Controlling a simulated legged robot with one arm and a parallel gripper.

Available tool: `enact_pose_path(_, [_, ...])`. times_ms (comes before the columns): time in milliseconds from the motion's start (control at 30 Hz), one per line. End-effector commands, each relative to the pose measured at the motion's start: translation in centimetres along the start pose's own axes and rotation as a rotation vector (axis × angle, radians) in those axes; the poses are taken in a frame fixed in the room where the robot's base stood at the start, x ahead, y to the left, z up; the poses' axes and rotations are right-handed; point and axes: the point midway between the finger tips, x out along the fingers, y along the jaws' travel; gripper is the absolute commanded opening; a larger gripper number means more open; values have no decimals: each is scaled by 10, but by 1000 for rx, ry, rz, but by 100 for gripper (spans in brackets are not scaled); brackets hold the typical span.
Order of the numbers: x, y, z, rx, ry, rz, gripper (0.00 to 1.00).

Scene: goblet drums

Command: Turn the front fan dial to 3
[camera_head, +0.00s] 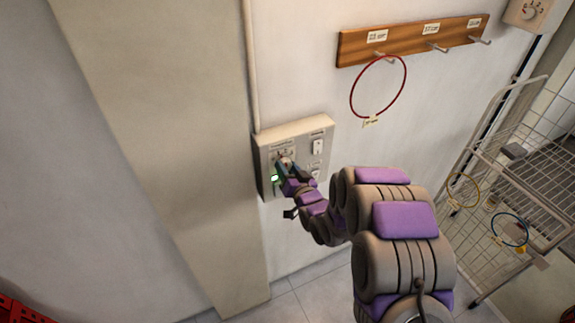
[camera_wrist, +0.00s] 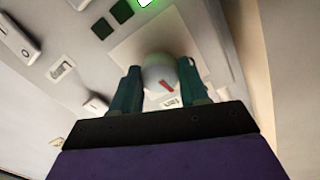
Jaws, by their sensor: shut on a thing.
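The wall control panel (camera_head: 306,130) is a beige box at the middle of the head view, with a dial on its left and a white switch (camera_head: 318,147) on its right. In the wrist view the dial (camera_wrist: 161,72) is a round pale knob with a red pointer mark. My gripper (camera_wrist: 158,90) has one dark green finger on each side of the knob and is shut on it. In the head view my gripper (camera_head: 288,170) reaches the panel's left part and hides much of the dial. The dial's number is too small to read.
A green light (camera_head: 275,178) glows on the panel. A wooden peg rail (camera_head: 410,40) with a red ring (camera_head: 353,95) hangs above right. Another dial box (camera_head: 530,12) is at the top right. A wire cart (camera_head: 500,165) with rings stands at right.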

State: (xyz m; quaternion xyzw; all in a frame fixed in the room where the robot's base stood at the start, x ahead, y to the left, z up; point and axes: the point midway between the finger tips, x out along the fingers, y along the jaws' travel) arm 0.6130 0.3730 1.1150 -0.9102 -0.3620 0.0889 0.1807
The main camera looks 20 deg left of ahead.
Motion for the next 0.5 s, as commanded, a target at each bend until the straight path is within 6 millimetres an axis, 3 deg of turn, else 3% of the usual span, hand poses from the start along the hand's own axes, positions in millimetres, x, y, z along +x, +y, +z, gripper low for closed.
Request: enact_pose_path(500, [1,3,-1,490,-11,-7,14])
